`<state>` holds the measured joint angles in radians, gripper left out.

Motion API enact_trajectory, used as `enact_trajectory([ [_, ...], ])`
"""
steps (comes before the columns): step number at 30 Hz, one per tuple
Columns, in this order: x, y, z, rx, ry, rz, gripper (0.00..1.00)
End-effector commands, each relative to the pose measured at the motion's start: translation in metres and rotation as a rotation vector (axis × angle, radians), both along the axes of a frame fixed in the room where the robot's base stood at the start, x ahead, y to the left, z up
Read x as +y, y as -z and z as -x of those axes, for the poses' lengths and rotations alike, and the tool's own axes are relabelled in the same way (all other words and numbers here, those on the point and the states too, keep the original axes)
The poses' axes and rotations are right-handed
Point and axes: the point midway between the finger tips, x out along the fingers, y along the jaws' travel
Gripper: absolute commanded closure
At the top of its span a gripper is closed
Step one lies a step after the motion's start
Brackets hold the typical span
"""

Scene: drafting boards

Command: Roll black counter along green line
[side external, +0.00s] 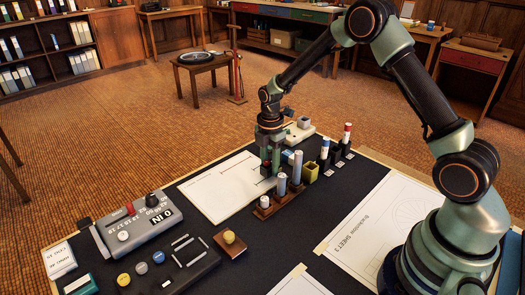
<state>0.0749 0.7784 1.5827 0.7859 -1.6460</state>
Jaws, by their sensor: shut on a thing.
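My gripper (270,165) points down over the far right part of a white sheet (215,190) on the dark board. Its jaws are shut on a small dark thing, probably the black counter, which is mostly hidden between the fingers. I cannot tell whether it touches the sheet. Thin lines show on the sheet, a reddish one near the gripper. I cannot make out a green line at this size.
A wooden rack (264,212) with upright cylinders stands close in front of the gripper. A yellow open box (311,172) and several marker-like cylinders stand to its right. A grey device (135,226) and a black tray (168,268) lie at front left. The sheet's left part is clear.

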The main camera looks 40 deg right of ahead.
Motion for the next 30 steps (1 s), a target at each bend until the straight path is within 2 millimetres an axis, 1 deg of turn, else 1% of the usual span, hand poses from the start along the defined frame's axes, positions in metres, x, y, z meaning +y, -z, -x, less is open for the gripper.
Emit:
enact_trajectory([
  [30,-0.0001,0.0092,-0.0004,-0.001,0.000,0.000,1.00],
])
